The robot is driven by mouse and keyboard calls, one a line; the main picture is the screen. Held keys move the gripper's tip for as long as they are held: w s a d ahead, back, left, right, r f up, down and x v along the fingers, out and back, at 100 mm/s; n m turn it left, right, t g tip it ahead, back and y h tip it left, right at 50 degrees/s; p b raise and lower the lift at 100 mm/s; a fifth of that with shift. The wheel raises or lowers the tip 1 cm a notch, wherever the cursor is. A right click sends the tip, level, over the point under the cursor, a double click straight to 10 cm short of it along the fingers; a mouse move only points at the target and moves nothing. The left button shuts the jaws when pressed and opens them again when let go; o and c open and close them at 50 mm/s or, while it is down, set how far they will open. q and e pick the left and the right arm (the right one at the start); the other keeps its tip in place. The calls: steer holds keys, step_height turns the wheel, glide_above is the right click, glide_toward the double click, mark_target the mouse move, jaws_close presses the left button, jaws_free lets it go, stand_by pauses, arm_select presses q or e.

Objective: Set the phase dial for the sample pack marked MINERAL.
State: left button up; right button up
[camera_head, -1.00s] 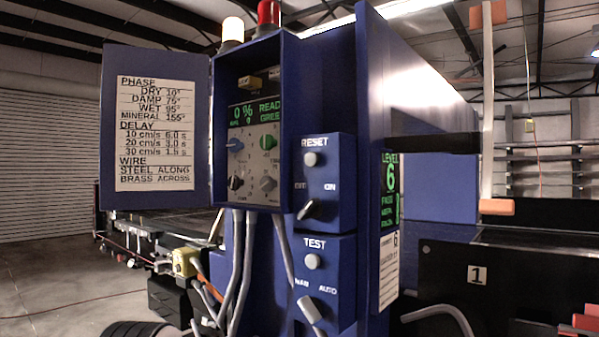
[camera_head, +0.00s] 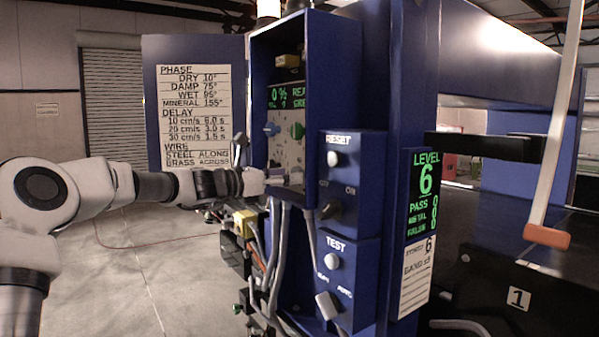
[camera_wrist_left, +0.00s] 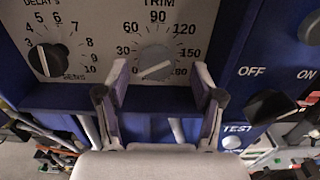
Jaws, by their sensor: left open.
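The open cabinet (camera_head: 352,40) holds a panel of dials. My left gripper (camera_head: 257,182) is at the lower part of the panel, hiding the lower dials there. In the left wrist view its open fingers (camera_wrist_left: 160,78) stand either side of a grey dial (camera_wrist_left: 157,62) labelled TRIM, with marks up to 180. Contact cannot be told. A black dial (camera_wrist_left: 48,60) is left of it. The door card (camera_head: 196,115) reads MINERAL 155° under PHASE. No sample pack is visible.
The cabinet door stands open at the left. RESET (camera_head: 352,180) and TEST (camera_head: 338,270) boxes with switches jut out right of and below the panel. Grey cables (camera_head: 275,235) hang beneath. A LEVEL 6 display (camera_head: 425,190) is at the right, beside a dark conveyor housing (camera_head: 490,285).

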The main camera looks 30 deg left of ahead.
arm_select(q)
steer(key=x, duration=0.3)
steer(key=shift+w+a+f+p, duration=0.15)
steer(key=shift+a+p, duration=0.1)
steer(key=shift+p, duration=0.15)
steer(key=shift+w+d+f, duration=0.1)
steer(key=shift+w+d, duration=0.05)
steer(key=shift+w, duration=0.2)
steer(key=shift+s, duration=0.25)
steer(key=shift+c, duration=1.3)
steer(key=c, duration=0.9)
